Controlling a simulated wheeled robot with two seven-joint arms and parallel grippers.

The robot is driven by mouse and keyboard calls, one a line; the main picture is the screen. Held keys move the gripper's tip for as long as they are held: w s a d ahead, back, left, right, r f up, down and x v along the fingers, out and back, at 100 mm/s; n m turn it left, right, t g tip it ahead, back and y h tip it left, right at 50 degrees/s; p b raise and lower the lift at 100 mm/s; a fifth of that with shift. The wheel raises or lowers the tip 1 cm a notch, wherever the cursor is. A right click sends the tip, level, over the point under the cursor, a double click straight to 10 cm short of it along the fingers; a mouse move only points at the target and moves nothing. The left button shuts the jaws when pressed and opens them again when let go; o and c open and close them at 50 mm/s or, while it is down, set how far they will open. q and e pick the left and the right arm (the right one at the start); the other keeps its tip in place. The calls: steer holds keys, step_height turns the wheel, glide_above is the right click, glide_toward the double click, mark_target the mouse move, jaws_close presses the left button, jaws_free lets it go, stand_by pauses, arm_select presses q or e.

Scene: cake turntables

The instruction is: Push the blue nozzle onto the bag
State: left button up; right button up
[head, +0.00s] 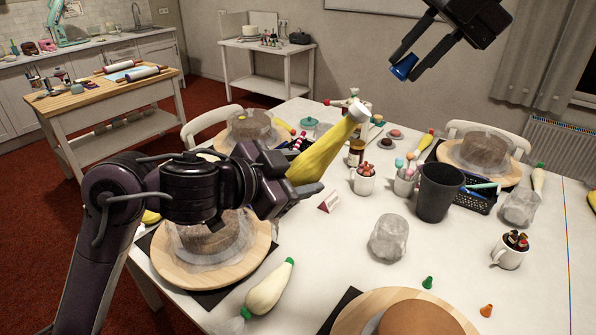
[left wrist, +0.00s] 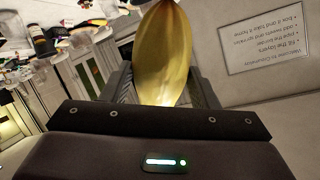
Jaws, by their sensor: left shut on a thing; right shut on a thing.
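My left gripper (head: 305,177) is shut on a yellow piping bag (head: 326,152) and holds it above the table. The bag tilts up to the right in the head view, its pale bare tip (head: 358,112) at the upper end. The left wrist view shows the bag's yellow body (left wrist: 164,50) between the fingers. My right gripper (head: 404,69) is shut on the blue nozzle (head: 402,68), held in the air at the upper right. The nozzle is above and right of the bag's tip in the picture, clearly apart from it.
Below lie a cream bag (head: 268,288) with green tip, a green nozzle (head: 427,283) and an orange nozzle (head: 486,310). A dark bin (head: 438,192), mugs, clear cups and cakes on wooden turntables crowd the white table. The air between both grippers looks clear.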

mark_target(396, 75)
steer(key=shift+x, duration=2.5)
steer(key=shift+s+a, duration=0.15)
steer(key=shift+a, duration=0.2)
steer(key=shift+a+f, duration=0.2)
steer(key=shift+f, duration=0.15)
steer(key=shift+c, duration=0.2)
steer(key=o, duration=0.9)
steer(key=shift+o, duration=0.2)
steer(key=shift+r, duration=0.1)
steer(key=shift+v, duration=3.65)
